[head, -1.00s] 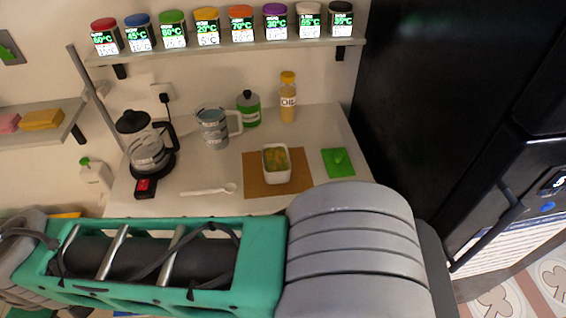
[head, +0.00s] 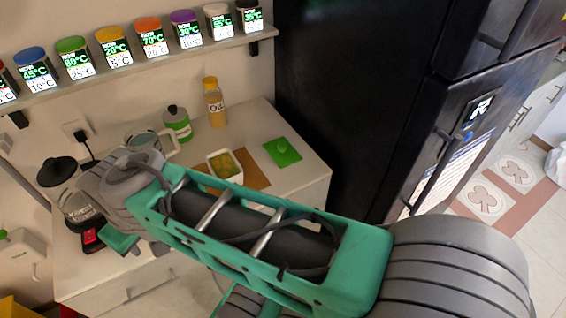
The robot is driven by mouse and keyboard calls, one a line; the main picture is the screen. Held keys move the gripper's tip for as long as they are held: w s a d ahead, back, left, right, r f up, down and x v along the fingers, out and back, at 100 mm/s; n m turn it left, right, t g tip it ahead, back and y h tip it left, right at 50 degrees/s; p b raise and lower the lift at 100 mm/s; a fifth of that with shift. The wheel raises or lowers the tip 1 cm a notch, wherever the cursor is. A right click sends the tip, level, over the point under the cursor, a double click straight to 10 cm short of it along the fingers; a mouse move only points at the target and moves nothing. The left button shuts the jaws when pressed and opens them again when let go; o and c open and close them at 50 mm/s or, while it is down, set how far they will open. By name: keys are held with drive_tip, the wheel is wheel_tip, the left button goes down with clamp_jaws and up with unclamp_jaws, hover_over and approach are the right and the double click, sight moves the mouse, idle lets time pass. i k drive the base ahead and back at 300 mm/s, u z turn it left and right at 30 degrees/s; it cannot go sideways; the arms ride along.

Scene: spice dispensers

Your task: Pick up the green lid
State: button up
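The green lid (head: 282,152) is a flat square with a small raised knob. My arm crosses the lower part of the head view, in front of the counter. The fingertips of my gripper do not show in the view, so its state is not visible. Nothing covers the lid.
A brown board (head: 256,180) lies under the container. A shelf of spice dispensers (head: 115,48) hangs above. A black fridge (head: 350,110) stands at right.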

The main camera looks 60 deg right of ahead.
sight(283, 153)
drive_tip(key=z, duration=2.45)
drive_tip(key=k, duration=0.5)
drive_tip(key=u, duration=0.95)
drive_tip(key=i, duration=0.5)
drive_tip(key=u, duration=0.2)
drive_tip(key=k, duration=0.6)
drive_tip(key=z, duration=0.7)
drive_tip(key=i, duration=0.45)
